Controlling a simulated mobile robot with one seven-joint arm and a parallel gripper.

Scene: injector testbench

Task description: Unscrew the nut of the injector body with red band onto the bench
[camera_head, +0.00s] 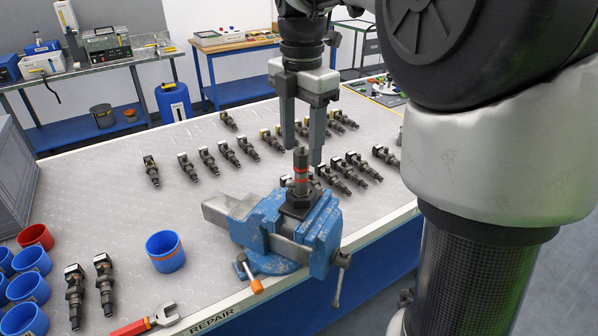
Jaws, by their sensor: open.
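The injector body with the red band (301,173) stands upright in the jaws of the blue vise (268,240) at the bench's front edge. A dark nut (299,198) sits low on it, just above the vise jaws. My gripper (302,156) points down, its two fingers apart on either side of the upper part of the injector body. Its left finger ends near the top of the body and the right finger hangs a little lower. I cannot tell whether either finger touches the body.
Several injectors (227,153) lie in rows on the grey bench (120,222) behind and beside the vise. The bench left of the vise has free room.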

